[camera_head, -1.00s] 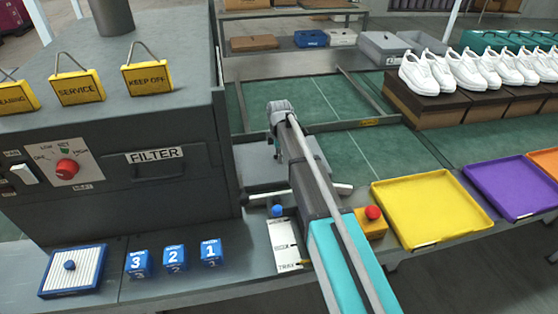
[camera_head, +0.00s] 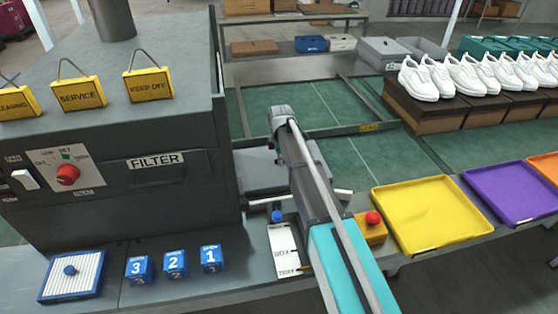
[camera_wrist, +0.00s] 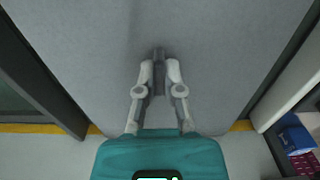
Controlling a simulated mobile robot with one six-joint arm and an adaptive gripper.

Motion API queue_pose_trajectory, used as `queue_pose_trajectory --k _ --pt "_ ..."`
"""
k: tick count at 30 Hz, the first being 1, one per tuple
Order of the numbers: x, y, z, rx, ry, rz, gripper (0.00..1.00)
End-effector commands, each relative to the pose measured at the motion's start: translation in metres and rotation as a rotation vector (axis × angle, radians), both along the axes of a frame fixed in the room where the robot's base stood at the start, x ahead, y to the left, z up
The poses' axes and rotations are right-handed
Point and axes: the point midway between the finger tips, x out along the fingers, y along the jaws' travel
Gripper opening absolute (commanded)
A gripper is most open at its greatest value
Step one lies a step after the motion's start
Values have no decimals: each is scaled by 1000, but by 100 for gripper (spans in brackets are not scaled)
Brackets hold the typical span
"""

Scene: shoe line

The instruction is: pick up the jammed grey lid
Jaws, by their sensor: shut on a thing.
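The grey lid (camera_wrist: 225,60) fills most of the wrist view as a broad flat surface. My gripper (camera_wrist: 160,68) is shut on a small dark grey handle near the lid's middle. In the head view my gripper is hidden behind my wrist and arm. A flat grey surface (camera_head: 258,162) beside the dark filter machine (camera_head: 120,190) looks like part of the lid, mostly covered by the machine and my arm. I cannot tell whether the lid is raised or still seated.
A yellow tray (camera_head: 430,210) and a purple tray (camera_head: 510,192) lie to the right. A red button on a yellow box (camera_head: 371,228) stands close beside my arm. White shoes (camera_head: 460,75) sit on boxes behind. Blue numbered blocks (camera_head: 176,263) stand at the front left.

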Motion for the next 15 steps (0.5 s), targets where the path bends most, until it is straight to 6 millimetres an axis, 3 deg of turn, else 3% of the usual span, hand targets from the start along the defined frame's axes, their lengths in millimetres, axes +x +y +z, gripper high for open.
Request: queue_pose_trajectory --k 15 --pt "1 -2 45 0 0 0 0"
